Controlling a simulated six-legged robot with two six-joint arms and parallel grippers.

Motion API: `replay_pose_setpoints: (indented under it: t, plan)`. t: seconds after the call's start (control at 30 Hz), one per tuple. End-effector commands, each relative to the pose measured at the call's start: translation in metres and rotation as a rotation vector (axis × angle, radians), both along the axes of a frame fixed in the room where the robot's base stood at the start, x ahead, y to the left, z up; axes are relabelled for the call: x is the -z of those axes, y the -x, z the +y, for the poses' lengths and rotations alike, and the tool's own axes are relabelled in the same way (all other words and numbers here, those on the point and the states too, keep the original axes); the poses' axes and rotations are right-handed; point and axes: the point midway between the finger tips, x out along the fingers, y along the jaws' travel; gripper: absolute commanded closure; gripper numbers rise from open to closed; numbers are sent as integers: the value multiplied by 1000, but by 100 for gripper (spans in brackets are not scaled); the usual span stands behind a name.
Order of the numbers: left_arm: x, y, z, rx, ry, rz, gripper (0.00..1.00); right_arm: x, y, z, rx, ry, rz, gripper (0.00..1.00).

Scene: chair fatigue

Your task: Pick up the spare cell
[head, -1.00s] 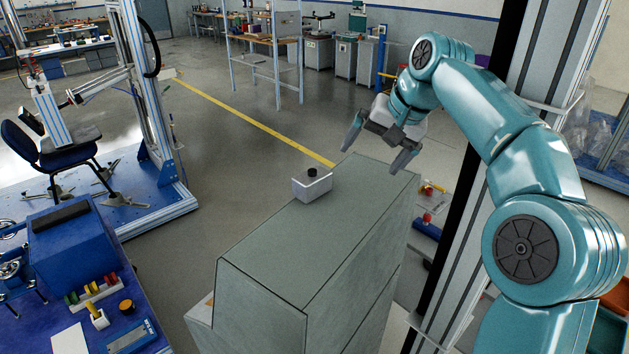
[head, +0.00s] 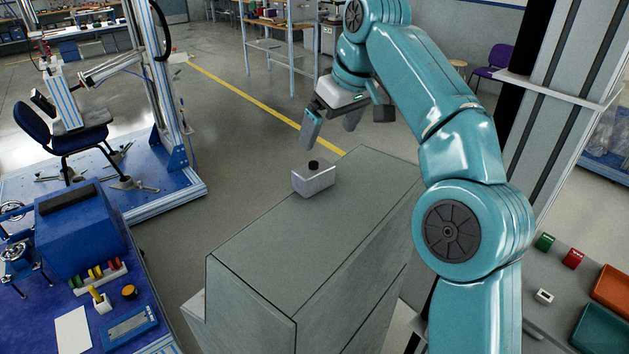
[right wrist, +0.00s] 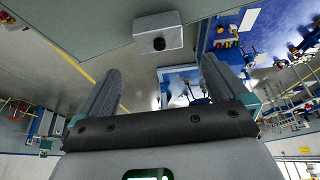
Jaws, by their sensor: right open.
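The spare cell appears to be the small silver-grey box (head: 314,181) with a black knob on top. It stands upright on the far left part of the grey-green cabinet top (head: 300,240). It also shows in the right wrist view (right wrist: 157,32), near the top edge, beyond the fingertips. My right gripper (head: 331,132) is open and empty, above and behind the box in the head view, apart from it. Its two spread fingers (right wrist: 162,68) show in the right wrist view with nothing between them. My left gripper is not in view.
A blue bench (head: 75,310) with a blue case and small parts stands at the lower left. A chair test rig (head: 100,175) is at the left. A grey table (head: 540,285) with small coloured blocks and bins is at the right. The cabinet top around the box is clear.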

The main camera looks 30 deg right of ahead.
Motion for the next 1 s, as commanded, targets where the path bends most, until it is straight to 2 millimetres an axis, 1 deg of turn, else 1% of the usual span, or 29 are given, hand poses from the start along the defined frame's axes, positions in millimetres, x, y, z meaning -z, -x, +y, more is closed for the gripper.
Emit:
replay_pose_setpoints:
  t: [0.03,0.1,0.2,0.3,0.53,0.7,0.8,1.0]
  plan:
    - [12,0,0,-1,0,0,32,19,-5,0,0,-1,3,0]
    - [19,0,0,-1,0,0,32,35,-11,1,0,0,3,0]
    - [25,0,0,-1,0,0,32,54,-20,0,1,0,3,0]
    - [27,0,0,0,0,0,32,67,-27,1,1,0,3,0]
    - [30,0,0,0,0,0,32,82,-35,0,1,0,1,0]
    - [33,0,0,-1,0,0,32,109,-47,-1,1,-1,3,0]
    - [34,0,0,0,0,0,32,119,-52,0,1,-1,2,0]
    - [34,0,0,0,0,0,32,123,-54,0,2,-1,-2,0]
